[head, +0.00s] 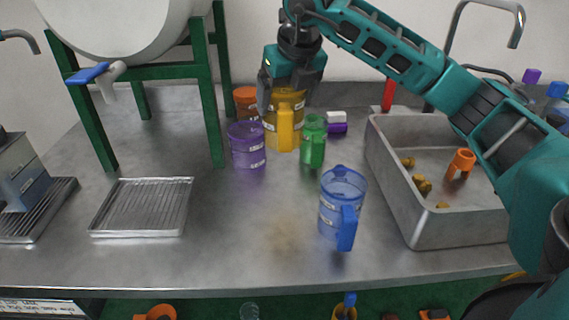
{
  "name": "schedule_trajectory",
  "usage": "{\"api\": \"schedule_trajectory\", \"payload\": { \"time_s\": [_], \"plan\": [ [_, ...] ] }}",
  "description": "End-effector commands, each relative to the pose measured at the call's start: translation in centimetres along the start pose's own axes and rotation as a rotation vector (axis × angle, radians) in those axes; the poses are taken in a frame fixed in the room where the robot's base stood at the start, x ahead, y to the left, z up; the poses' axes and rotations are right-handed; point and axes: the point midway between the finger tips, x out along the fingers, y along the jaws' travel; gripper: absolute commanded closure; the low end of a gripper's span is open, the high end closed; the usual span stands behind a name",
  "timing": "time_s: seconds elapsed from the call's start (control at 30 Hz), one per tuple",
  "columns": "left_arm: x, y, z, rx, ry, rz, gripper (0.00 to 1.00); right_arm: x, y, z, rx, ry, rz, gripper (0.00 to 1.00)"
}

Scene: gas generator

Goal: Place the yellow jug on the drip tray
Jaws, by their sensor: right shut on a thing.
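The yellow jug (285,122) stands upright at the back middle of the metal counter, its handle towards me. My right gripper (284,88) reaches down from above and is shut on the jug's upper part, hiding some of its rim. The drip tray (140,207), a ridged metal rectangle, lies empty on the left of the counter, in front of the green stand. My left gripper is not in view.
A purple jug (246,145), an orange one (246,103) and a green one (313,141) crowd the yellow jug. A blue jug (342,208) stands in front. A tank on a green stand (209,105) is at left, a metal basin (455,231) at right.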

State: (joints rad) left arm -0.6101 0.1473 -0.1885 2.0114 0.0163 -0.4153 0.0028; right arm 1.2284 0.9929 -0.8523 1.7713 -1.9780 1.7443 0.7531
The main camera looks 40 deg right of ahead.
Motion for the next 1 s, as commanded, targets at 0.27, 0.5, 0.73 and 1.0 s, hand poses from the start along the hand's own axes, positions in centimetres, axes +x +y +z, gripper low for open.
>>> {"api": "schedule_trajectory", "payload": {
  "time_s": [0.27,0.5,0.73,1.0],
  "plan": [
    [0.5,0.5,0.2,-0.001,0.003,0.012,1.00,6.6,0.0,-2.8,-0.002,0.002,0.000,0.47],
    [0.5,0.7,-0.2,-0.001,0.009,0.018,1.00,8.6,0.0,-3.6,-0.001,-0.001,0.001,0.47],
    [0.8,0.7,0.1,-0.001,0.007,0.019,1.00,11.4,0.0,-4.8,-0.002,0.002,0.000,0.47],
    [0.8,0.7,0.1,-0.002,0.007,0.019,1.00,12.3,0.0,-5.1,-0.002,-0.002,0.002,0.47]
  ]
}}
